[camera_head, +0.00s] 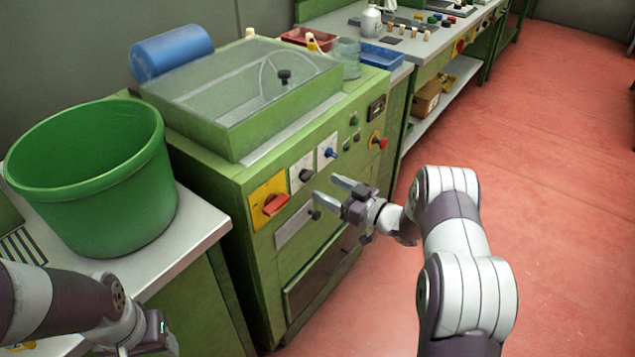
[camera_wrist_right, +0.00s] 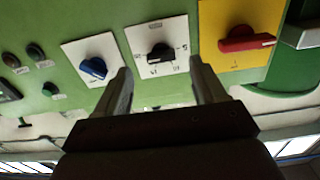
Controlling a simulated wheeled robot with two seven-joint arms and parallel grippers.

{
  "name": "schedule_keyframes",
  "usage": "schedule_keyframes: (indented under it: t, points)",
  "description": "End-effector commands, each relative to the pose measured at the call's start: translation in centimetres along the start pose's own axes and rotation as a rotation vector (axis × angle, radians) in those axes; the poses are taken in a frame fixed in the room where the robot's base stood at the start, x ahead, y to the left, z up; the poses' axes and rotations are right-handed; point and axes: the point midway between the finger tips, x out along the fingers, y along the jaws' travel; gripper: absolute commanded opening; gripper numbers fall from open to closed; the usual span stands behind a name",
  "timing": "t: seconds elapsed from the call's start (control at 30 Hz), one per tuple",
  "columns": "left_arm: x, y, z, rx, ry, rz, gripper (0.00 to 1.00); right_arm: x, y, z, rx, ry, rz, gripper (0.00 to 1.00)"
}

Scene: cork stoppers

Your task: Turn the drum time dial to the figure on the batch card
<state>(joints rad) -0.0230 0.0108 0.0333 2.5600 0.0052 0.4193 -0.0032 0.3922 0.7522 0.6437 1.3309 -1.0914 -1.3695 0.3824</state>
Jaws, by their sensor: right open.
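The green drum machine (camera_head: 255,165) has a row of controls on its front. A black-knobbed dial on a white plate (camera_head: 303,174) has figures around it, too small to read; it also shows in the right wrist view (camera_wrist_right: 159,52). A blue knob on a white plate (camera_head: 329,152) is on one side and a red switch on a yellow plate (camera_head: 272,203) on the other. My right gripper (camera_head: 332,193) is open and empty, in front of the black dial, its fingers apart from it. I cannot make out a batch card. My left arm shows at lower left; its fingers are out of frame.
A large green tub (camera_head: 95,190) stands on the grey counter at left. A blue roll (camera_head: 170,52) lies behind the machine's clear lid. Small buttons and a red knob (camera_head: 379,141) sit beside the dials. The red floor at right is clear.

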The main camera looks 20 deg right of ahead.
Motion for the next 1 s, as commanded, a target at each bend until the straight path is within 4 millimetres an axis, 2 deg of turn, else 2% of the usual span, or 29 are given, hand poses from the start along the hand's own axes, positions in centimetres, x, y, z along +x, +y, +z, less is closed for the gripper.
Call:
schedule_keyframes:
  t: [0.1, 0.3, 0.43, 0.87, 0.97, 1.0]
  points:
    - [-0.2, 0.0, 0.0, 0.0, 0.0, 0.0, 0.58, -3.4, 0.1, -0.1, 0.002, -0.001, 0.005, 0.7]
    - [-0.3, 0.0, 0.0, 0.0, 0.0, 0.0, 0.58, -7.0, 0.0, 0.0, 0.001, -0.001, 0.001, 0.7]
    - [-0.3, 0.0, 0.0, 0.0, 0.0, 0.0, 0.58, -7.8, 0.0, 0.1, 0.001, -0.001, 0.0, 0.7]
    - [-0.3, 0.0, 0.0, 0.0, 0.0, 0.0, 0.58, -7.8, 0.0, 0.1, -0.005, -0.002, 0.0, 0.7]
    - [-0.3, 0.0, 0.0, 0.0, 0.0, 0.0, 0.58, -8.0, 1.1, 2.1, -0.027, -0.101, 0.059, 0.7]
    - [-0.3, 0.0, 0.0, 0.0, 0.0, 0.0, 0.58, -8.5, 2.0, 4.2, -0.017, -0.19, 0.126, 0.7]
